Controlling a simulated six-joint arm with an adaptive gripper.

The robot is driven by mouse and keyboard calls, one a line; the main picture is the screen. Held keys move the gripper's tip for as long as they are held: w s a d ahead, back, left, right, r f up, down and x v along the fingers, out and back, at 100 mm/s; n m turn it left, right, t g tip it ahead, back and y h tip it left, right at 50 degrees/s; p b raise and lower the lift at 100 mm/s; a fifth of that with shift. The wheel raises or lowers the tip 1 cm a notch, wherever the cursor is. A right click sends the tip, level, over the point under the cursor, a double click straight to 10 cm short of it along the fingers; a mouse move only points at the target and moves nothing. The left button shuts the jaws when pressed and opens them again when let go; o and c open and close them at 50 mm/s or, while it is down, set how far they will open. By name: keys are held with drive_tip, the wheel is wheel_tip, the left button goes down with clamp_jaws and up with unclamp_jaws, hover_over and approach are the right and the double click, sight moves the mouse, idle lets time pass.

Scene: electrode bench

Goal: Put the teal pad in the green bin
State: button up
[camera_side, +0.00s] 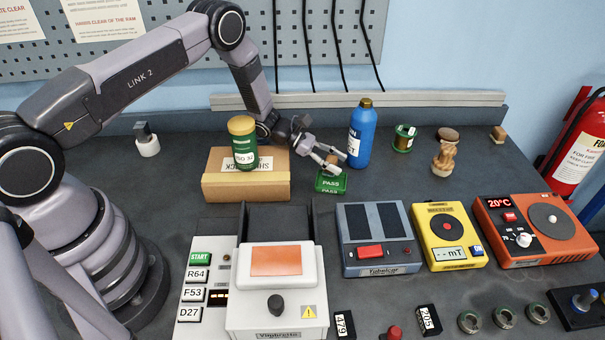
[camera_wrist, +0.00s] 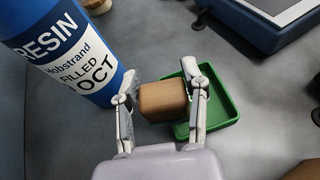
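The green bin (camera_side: 331,184), a small shallow tray marked PASS, stands on the bench in front of the blue bottle. It also shows in the wrist view (camera_wrist: 229,112), partly hidden behind one finger. My gripper (camera_side: 331,160) is just above the bin. In the wrist view my gripper (camera_wrist: 164,98) has a tan, wood-coloured block (camera_wrist: 161,101) between its fingers, which look closed on its sides. The block overlaps the bin's left edge in that view. I see no teal pad in either view.
A blue resin bottle (camera_side: 360,140) stands close behind my gripper. A cardboard box (camera_side: 246,188) with a green jar (camera_side: 243,150) is to the left. A wooden block (camera_side: 498,134) lies far right.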

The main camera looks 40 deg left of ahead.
drive_tip(key=o, duration=0.3)
drive_tip(key=shift+o, duration=0.2)
drive_tip(key=shift+r, duration=0.2)
drive_tip(key=v, duration=1.1)
drive_tip(key=s+d+r+m+g+y, duration=0.2)
drive_tip(key=s+r+m, duration=0.4)
drive_tip(key=r, duration=0.6)
drive_tip(key=s+d+r+m+g+y, duration=0.25)
drive_tip(key=s+r+m, duration=0.35)
drive_tip(key=r, duration=0.6)
drive_tip(key=s+a+r+m+t+y, duration=0.2)
drive_tip(key=s+a+r+m+y, duration=0.1)
drive_tip(key=s, duration=0.7)
drive_tip(key=s+a+r+m+t+y, duration=0.2)
drive_tip(key=s+r+m+y, duration=0.3)
drive_tip(key=s, duration=0.6)
drive_tip(key=a+r+m, duration=0.1)
drive_tip(key=m, duration=0.1)
drive_tip(key=shift+s+r+m+t, duration=0.2)
drive_tip(key=shift+r+m+t, duration=0.05)
drive_tip(key=shift+m+t, duration=0.1)
